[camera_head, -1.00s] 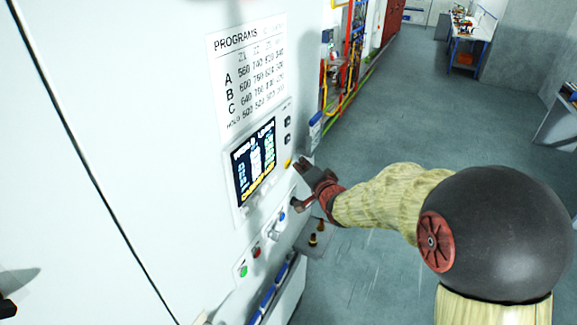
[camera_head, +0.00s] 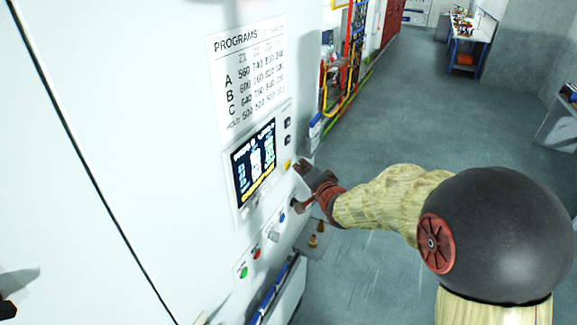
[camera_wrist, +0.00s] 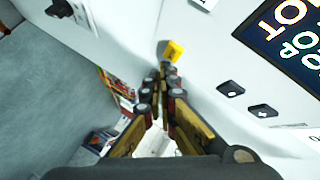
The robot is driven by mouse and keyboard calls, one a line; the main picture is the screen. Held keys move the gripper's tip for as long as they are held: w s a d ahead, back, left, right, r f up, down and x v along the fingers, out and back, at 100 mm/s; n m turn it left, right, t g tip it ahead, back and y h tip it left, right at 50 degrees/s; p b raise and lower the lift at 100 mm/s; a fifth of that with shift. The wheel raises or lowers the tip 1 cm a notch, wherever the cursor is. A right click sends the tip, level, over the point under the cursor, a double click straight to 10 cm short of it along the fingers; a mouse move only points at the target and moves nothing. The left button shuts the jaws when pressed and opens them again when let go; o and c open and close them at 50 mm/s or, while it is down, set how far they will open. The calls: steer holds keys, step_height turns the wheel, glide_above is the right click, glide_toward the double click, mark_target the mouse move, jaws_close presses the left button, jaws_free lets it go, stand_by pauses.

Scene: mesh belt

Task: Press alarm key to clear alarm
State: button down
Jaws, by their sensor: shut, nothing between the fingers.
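In the wrist view the yellow key (camera_wrist: 174,50) lies just beyond my fingertips. I take it for the alarm key; no label on it is readable. My gripper (camera_head: 302,170) is shut and empty, pointing at the panel right beside the key. In the wrist view the closed fingertips (camera_wrist: 164,70) end just short of or at the key; I cannot tell whether they touch it.
Two dark arrow keys (camera_wrist: 246,99) lie close to the yellow one. Below are a knob, a red button (camera_head: 257,252) and a green button (camera_head: 243,272). A small ledge (camera_head: 315,240) with brass pieces juts out under my gripper. Open floor (camera_head: 420,110) lies to the right.

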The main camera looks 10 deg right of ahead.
steer(key=shift+w+a, duration=0.15)
steer(key=shift+w+a, duration=0.1)
steer(key=shift+a, duration=0.1)
stand_by(0.3)
steer(key=shift+w+a+b, duration=0.2)
steer(key=shift+a+b, duration=0.1)
steer(key=shift+b, duration=0.2)
stand_by(0.5)
steer(key=shift+d, duration=0.15)
steer(key=shift+s+d, duration=0.45)
steer(key=shift+d, duration=0.05)
stand_by(0.4)
steer(key=s+d, duration=0.1)
steer(key=d, duration=0.1)
steer(key=s+d+p, duration=0.1)
steer(key=s+d, duration=0.1)
steer(key=shift+p, duration=0.3)
stand_by(0.6)
